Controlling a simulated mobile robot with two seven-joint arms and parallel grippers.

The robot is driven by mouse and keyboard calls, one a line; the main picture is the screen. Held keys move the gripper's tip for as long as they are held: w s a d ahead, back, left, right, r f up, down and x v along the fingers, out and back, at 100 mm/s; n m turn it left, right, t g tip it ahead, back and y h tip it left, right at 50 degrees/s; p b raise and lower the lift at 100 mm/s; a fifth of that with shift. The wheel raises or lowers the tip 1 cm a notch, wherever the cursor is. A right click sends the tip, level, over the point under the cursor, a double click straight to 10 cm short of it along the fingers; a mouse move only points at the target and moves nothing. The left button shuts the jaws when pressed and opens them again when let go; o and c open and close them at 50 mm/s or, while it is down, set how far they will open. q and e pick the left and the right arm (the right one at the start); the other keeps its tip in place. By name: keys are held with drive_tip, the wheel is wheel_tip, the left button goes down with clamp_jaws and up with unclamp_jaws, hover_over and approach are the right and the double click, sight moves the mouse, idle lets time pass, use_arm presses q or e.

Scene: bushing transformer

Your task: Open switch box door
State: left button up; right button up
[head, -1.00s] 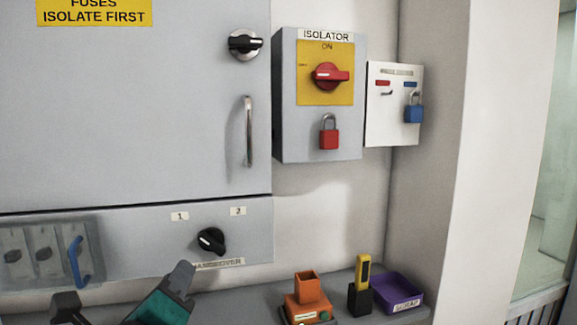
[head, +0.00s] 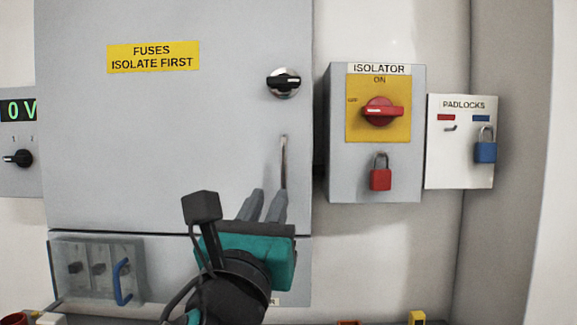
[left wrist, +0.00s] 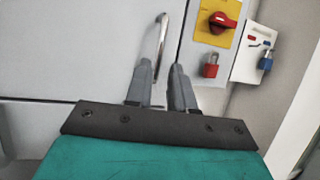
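The grey switch box door (head: 150,140) appears shut, with a yellow FUSES ISOLATE FIRST label. Its upright metal handle (head: 284,160) is near the right edge, below a black rotary knob (head: 284,82). My left gripper (head: 267,193) is in front of the door's lower right part, with its two fingers apart and pointing up toward the handle. In the left wrist view, the handle (left wrist: 161,35) rises just beyond the gap between the fingertips (left wrist: 161,66). Nothing is gripped, and I cannot tell contact. The handle's lower end is partly hidden. My right gripper is not in view.
The isolator box (head: 375,185) with its red switch (head: 382,111) and red padlock (head: 381,178) stands close right of the door. A padlock board (head: 458,170) holds a blue padlock (head: 486,150). A fuse panel with a blue handle (head: 122,282) is lower left.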

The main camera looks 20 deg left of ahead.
sight(283, 170)
use_arm(q)
drive_tip(key=p+x, duration=0.1)
drive_tip(key=x, duration=0.9)
drive_tip(key=shift+w, duration=0.25)
clamp_jaws()
drive_tip(key=shift+f, duration=0.1)
